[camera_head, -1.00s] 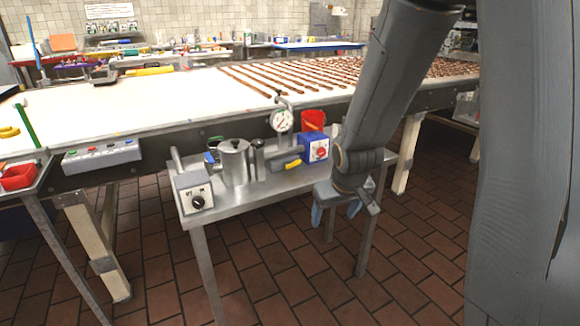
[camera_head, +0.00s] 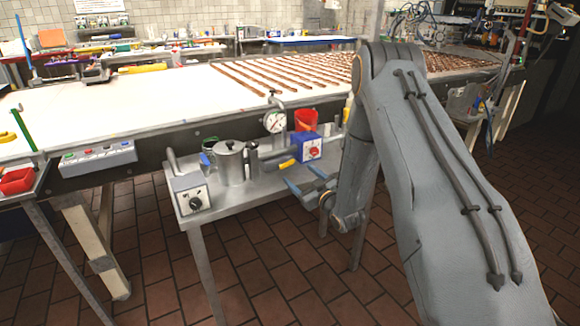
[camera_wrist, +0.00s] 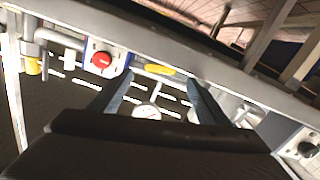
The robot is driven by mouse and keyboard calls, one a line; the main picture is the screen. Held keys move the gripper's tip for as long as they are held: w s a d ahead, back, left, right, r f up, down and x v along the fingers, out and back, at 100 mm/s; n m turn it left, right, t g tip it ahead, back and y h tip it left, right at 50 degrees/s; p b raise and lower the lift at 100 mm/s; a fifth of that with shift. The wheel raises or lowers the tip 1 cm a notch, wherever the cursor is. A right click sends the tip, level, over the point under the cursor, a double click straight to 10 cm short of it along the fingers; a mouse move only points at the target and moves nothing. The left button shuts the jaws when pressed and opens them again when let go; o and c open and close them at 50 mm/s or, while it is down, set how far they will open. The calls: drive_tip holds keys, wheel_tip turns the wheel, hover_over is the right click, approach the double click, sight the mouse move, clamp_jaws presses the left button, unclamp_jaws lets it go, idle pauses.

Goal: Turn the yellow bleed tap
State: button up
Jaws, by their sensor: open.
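The yellow bleed tap (camera_head: 287,164) is a small yellow lever low on the metal side table, in front of the grey pipework under the dial gauge (camera_head: 274,121). My gripper (camera_head: 304,180) is open and empty, its blue-grey fingers pointing left by the table's front edge, just below and right of the tap. In the wrist view, the tap (camera_wrist: 160,70) lies roughly between the two fingertips (camera_wrist: 160,78) and appears apart from them. How far beyond the fingertips it lies I cannot tell.
A metal pot (camera_head: 230,162) and a grey switch box (camera_head: 190,194) stand to the left. The conveyor (camera_head: 150,100) runs behind. The floor in front is clear.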

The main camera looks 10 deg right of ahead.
sight(288, 165)
drive_tip(key=shift+w+a, duration=0.1)
drive_tip(key=p+x, duration=0.1)
drive_tip(key=x, duration=0.6)
drive_tip(key=shift+w+a+r, duration=0.1)
drive_tip(key=shift+w+r, duration=0.05)
drive_tip(key=shift+w, duration=0.05)
drive_tip(key=shift+c, duration=0.2)
